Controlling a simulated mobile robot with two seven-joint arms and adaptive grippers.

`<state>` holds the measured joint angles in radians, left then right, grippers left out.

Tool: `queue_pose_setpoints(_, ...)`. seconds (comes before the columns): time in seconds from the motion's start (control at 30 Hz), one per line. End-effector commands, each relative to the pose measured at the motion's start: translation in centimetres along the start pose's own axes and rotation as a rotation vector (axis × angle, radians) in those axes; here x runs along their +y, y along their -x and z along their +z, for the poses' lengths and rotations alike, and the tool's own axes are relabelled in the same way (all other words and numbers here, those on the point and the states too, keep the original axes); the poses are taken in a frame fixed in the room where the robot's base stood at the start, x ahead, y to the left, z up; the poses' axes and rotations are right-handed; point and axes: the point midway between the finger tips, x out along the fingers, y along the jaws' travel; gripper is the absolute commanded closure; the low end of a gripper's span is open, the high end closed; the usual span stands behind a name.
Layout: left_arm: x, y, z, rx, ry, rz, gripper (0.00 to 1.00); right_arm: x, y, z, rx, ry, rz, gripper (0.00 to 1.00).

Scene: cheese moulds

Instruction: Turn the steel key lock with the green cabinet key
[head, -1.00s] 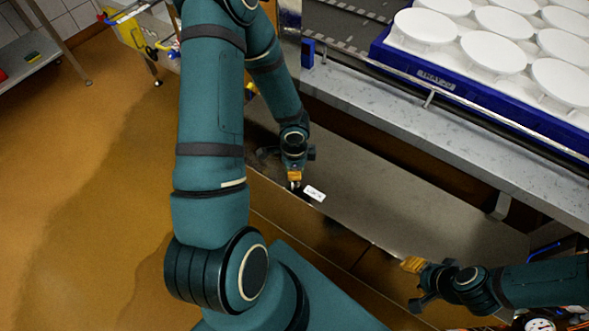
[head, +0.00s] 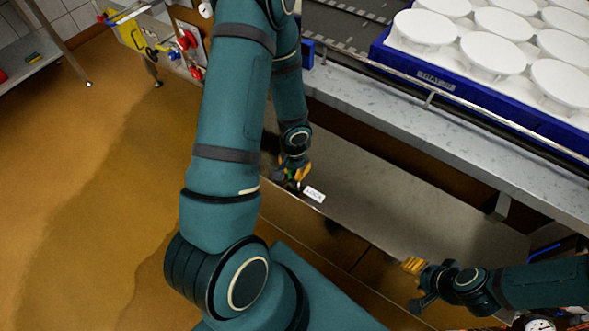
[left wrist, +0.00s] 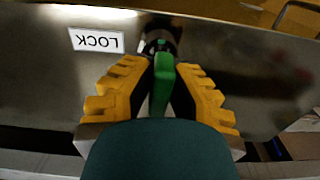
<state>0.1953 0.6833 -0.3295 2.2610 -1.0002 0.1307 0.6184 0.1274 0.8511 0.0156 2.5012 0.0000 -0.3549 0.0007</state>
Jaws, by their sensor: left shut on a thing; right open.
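My left gripper (head: 293,176) is shut on the green cabinet key, at the steel cabinet top beside a white label (head: 315,194). In the left wrist view the green key (left wrist: 163,82) stands between the yellow fingers of the left gripper (left wrist: 160,92). Its far end meets the dark round steel key lock (left wrist: 160,38); I cannot tell how deep it sits. The label there (left wrist: 97,39) reads LOCK. In the head view the lock is mostly hidden by the gripper. My right gripper (head: 412,272) is open and empty at the lower right, apart from the cabinet.
A blue tray (head: 436,82) with several white round moulds stands on the counter at the upper right. The brown floor at left is clear.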

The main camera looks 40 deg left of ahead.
Motion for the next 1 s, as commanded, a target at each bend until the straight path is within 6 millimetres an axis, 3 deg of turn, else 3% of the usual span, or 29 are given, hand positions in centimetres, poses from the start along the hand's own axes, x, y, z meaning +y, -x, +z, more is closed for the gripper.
queue_pose_setpoints(0.37, -0.04, -0.12, 0.23, -0.006, 0.066, -0.001, 1.0, 0.0, -0.02, 0.01, 0.0, 0.0, 0.0, 0.53)
queue_pose_setpoints(0.63, -0.03, -0.13, 0.28, -0.007, 0.339, -0.002, 1.0, 0.0, -0.02, 0.01, 0.0, 0.0, 0.0, 0.53)
queue_pose_setpoints(0.87, -0.03, -0.13, 0.3, -0.007, 0.37, -0.002, 1.0, 0.0, -0.02, 0.01, 0.0, 0.0, 0.0, 0.53)
queue_pose_setpoints(0.9, -0.03, -0.13, 0.3, -0.007, 0.37, -0.002, 0.8, 0.0, -0.02, 0.01, 0.0, 0.0, 0.0, 0.53)
queue_pose_setpoints(0.97, -0.02, -0.12, 0.27, -0.007, 0.369, -0.002, 0.59, 0.0, -0.02, 0.0, 0.0, 0.0, 0.0, 0.53)
queue_pose_setpoints(1.0, -0.02, -0.11, 0.25, -0.006, 0.368, -0.001, 0.54, 0.0, -0.02, 0.0, 0.0, 0.0, 0.0, 0.53)
